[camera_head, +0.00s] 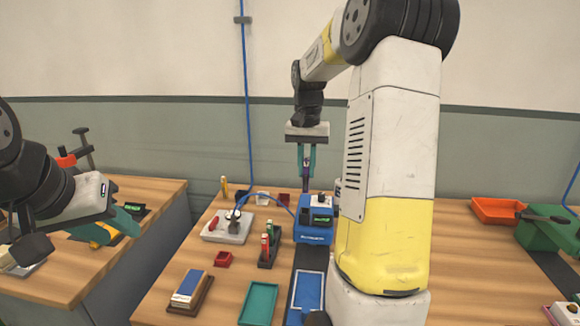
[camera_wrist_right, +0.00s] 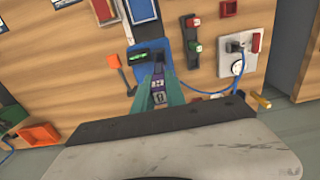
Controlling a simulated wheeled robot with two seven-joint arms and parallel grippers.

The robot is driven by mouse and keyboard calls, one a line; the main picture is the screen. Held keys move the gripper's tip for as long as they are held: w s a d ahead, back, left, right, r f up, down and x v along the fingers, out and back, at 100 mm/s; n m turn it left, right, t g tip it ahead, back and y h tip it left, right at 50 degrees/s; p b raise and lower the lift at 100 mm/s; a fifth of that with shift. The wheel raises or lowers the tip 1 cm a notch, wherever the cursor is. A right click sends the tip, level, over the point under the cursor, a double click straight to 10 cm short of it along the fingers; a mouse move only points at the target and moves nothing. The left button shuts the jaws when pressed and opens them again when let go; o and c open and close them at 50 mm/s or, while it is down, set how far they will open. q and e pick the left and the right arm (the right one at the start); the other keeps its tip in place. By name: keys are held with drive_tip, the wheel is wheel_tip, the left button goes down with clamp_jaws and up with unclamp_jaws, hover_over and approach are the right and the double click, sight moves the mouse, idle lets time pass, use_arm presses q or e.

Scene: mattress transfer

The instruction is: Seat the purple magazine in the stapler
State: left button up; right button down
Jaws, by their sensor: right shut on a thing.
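My right gripper (camera_head: 306,165) points down with its teal fingers shut on the purple magazine (camera_head: 307,181). The magazine also shows between the fingers in the right wrist view (camera_wrist_right: 158,84).
A white plate with a gauge (camera_head: 226,229) and a dark rack with red and green pieces (camera_head: 268,248) stand left of the stapler. An orange bin (camera_head: 497,211) is at the right.

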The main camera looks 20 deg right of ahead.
sight(306, 192)
drive_tip(key=shift+f, duration=2.75)
drive_tip(key=shift+f, duration=2.5)
drive_tip(key=c, duration=1.3)
unclamp_jaws()
wheel_tip(306, 192, up, 8)
drive_tip(key=shift+f, duration=0.1)
drive_tip(key=s+a+r+n+t, duration=0.2)
drive_tip(key=s+a+r+t, duration=0.1)
drive_tip(key=s+a+r, duration=0.45)
drive_tip(key=s+a+r+n+t+y, duration=0.1)
drive_tip(key=s+a, duration=0.4)
drive_tip(key=s, duration=1)
drive_tip(key=n+t+y, duration=0.1)
drive_tip(key=n+t, duration=0.1)
drive_tip(key=shift+s+n, duration=0.25)
drive_tip(key=shift+n, duration=0.15)
